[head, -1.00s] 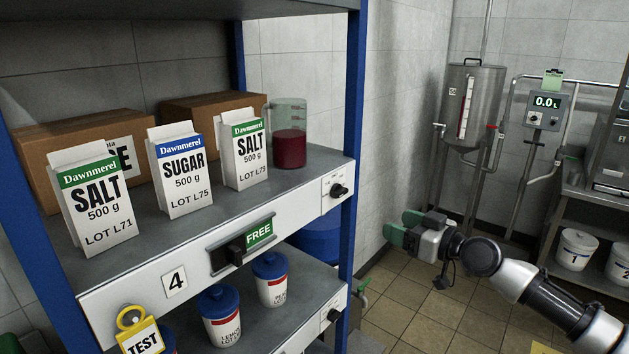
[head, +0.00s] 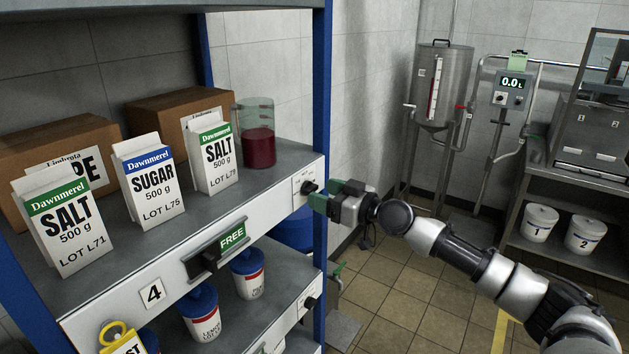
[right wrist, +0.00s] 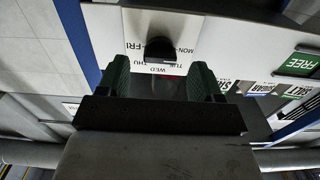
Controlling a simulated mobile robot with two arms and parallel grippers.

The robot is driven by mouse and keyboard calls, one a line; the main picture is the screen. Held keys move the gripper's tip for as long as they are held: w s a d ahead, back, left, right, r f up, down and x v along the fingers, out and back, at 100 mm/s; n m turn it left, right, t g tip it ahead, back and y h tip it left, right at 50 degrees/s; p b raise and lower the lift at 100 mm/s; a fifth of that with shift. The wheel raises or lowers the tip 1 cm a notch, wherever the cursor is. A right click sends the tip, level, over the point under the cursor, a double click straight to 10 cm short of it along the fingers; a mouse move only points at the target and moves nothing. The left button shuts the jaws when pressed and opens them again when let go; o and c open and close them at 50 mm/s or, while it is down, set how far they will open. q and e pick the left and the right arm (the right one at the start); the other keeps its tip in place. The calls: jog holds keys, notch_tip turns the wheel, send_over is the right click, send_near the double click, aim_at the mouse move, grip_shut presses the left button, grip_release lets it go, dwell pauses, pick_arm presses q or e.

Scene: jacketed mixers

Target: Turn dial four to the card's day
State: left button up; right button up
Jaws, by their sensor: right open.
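Dial four is a black knob (head: 309,187) on a white plate at the right end of the shelf edge marked 4 (head: 153,293). In the right wrist view the knob (right wrist: 160,40) appears large, with upside-down day names around it, among them MON, TUE, WED, THU and FRI. My right gripper (head: 328,197) is just right of the knob in the head view. Its green fingers (right wrist: 162,80) are open and empty, pointing at the dial, with the knob beyond their tips. Which day the knob points to is unclear. I cannot read a day on any card. My left gripper is out of view.
Salt and sugar cartons and a jug of red liquid (head: 258,146) stand above. Another black knob (head: 310,303) is on the lower shelf. Open floor lies to the right.

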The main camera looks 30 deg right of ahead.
aim_at(314, 190)
jog(key=shift+p+x, duration=0.6)
jog(key=shift+x, duration=1.05)
jog(key=shift+s, duration=0.1)
jog(key=c, duration=0.9)
jog(key=shift+f, duration=0.1)
jog(key=m, duration=0.4)
jog(key=shift+m+b, duration=0.3)
jog(key=shift+m, duration=2.1)
